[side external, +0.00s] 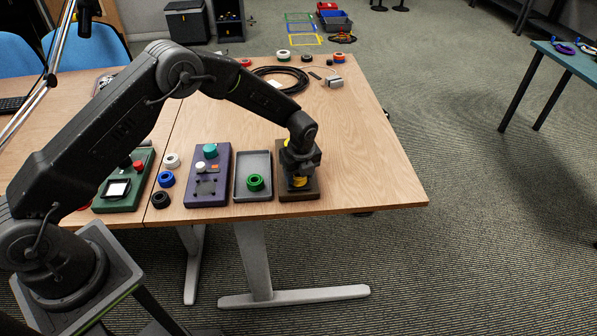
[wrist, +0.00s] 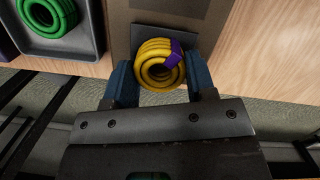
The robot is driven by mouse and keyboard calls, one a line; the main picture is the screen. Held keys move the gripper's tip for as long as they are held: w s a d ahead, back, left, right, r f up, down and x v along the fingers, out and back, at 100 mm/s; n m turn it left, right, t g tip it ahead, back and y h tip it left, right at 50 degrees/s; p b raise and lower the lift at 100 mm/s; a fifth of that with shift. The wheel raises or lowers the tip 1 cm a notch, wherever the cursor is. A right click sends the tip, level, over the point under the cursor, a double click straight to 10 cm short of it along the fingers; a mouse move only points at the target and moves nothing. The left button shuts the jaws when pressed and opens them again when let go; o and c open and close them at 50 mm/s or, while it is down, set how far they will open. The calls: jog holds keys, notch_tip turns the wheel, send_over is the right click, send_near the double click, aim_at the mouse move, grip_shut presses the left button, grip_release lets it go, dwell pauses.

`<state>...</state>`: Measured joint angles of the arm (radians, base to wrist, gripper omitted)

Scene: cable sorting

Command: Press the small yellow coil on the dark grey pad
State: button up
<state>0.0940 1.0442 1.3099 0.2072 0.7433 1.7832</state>
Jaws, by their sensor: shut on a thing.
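The small yellow coil (wrist: 157,64) has a purple band on its upper right side. It sits between the two blue fingers of my gripper (wrist: 161,82), which is shut on it. The dark grey pad (wrist: 194,36) lies on a brown block (wrist: 165,9), and its edges show behind the coil. In the side external view, the yellow coil (side external: 297,182) is low over the brown block (side external: 312,192), under my gripper (side external: 296,178). My gripper hides most of the pad there. I cannot tell whether the coil touches the pad.
A grey tray (side external: 241,190) with a green coil (side external: 256,183) is just left of the block. A purple box (side external: 208,190) with a teal button stands further left. The table's front edge is close. Bare wood lies to the right (side external: 375,175).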

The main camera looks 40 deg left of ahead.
jog(key=shift+f, duration=0.15)
dwell(0.3)
jog(key=shift+r, duration=3.05)
